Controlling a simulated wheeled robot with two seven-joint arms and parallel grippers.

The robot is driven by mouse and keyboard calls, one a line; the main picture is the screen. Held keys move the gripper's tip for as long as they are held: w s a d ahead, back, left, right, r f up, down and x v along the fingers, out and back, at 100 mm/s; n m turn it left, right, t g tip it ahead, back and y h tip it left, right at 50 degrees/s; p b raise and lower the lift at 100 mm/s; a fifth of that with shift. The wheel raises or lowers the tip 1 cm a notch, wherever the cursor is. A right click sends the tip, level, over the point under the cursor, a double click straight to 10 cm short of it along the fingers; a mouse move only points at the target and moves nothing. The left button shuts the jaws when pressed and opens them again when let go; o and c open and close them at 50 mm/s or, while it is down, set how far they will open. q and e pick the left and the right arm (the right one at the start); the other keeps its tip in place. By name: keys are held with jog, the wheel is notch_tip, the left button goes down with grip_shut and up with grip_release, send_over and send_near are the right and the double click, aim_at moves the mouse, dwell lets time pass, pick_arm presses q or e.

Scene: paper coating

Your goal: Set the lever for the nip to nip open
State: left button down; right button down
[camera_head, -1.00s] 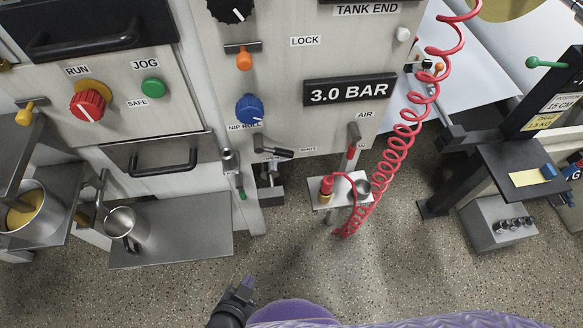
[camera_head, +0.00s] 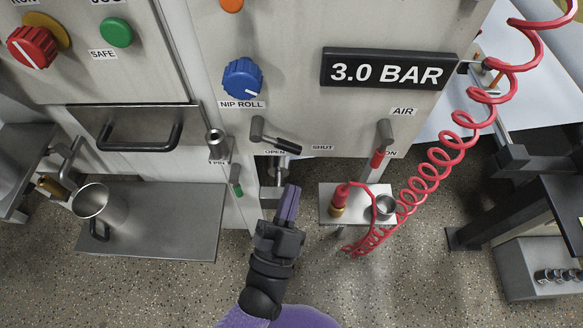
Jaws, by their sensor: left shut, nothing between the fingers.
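The nip lever (camera_head: 284,144) is a grey lever with a black grip, low on the machine panel under the blue NIP ROLL knob (camera_head: 242,79). Its grip points right and slightly down, with the tip close to the left edge of the SHUT label (camera_head: 323,147). The OPEN label (camera_head: 274,152) sits under the lever, partly covered by it. My left gripper (camera_head: 290,195) is shut and empty, below the lever in the picture and apart from it. My right gripper is out of view.
Right of the lever, an AIR lever (camera_head: 384,135) with a red grip hangs above a small shelf (camera_head: 326,214). A coiled red hose (camera_head: 440,157) runs beside it.

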pick_arm(q)
notch_tip(320, 180, up, 4)
jog(key=b, duration=0.2)
send_over(296, 153)
jog(key=s+d, duration=0.2)
jog(key=f, duration=0.1)
jog(key=a+f+b, duration=0.2)
jog(key=shift+w, duration=0.3)
jog(key=shift+w+a+f, duration=0.1)
jog(key=shift+a+f, duration=0.15)
jog(key=shift+f, duration=0.05)
jog(key=shift+a+f+m+g+h+p, duration=0.15)
jog(key=shift+m+g+h, duration=0.1)
jog(key=shift+m, duration=0.2)
jog(key=shift+d+f+m+g+h+p, duration=0.15)
jog(key=shift+m+h, duration=0.1)
jog(key=shift+m, duration=0.2)
